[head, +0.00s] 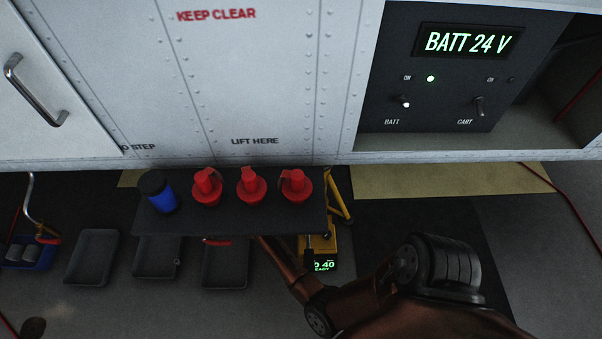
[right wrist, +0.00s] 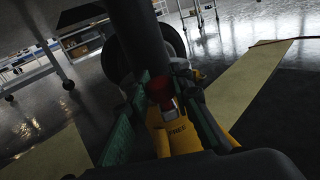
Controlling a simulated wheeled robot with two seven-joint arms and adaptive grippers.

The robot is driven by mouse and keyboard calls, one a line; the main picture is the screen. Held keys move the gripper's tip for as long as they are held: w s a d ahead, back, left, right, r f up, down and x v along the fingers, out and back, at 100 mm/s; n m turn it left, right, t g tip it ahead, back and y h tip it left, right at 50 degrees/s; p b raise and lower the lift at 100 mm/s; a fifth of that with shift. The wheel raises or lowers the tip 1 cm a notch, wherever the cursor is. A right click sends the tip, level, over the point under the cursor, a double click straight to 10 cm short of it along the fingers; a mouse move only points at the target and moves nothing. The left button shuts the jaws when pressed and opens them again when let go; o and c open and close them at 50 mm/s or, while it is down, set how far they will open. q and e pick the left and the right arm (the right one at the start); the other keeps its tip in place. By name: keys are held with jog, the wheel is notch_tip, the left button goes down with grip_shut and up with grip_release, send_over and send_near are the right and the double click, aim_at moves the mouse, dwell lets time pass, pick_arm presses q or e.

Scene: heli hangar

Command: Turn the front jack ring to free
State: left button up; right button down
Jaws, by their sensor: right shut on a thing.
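The yellow jack (head: 318,243) stands under the dark shelf in the head view, partly hidden, with a lit green display reading "40" and "READY". A red part, apparently the jack ring (right wrist: 158,88), sits at the foot of a dark upright column (right wrist: 140,40). My right gripper (right wrist: 165,97) has its green-padded fingers on either side of this red part and is shut on it. In the head view the shelf hides this gripper. My left gripper is not in view.
The dark shelf (head: 230,222) holds a blue can (head: 161,194) and several red-capped items (head: 251,187) just above my right arm. Grey trays (head: 90,257) lie at lower left. The white panelled body (head: 270,90) and a "BATT 24 V" panel (head: 450,80) rise behind.

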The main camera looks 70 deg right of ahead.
jog(key=shift+d+r, duration=0.1)
jog(key=shift+d, duration=0.05)
jog(key=c, duration=1.7)
grip_release()
jog(key=shift+w, duration=0.1)
jog(key=shift+a, duration=0.25)
jog(key=v, duration=1.1)
jog(key=shift+w+a, duration=0.15)
jog(key=shift+a, duration=0.2)
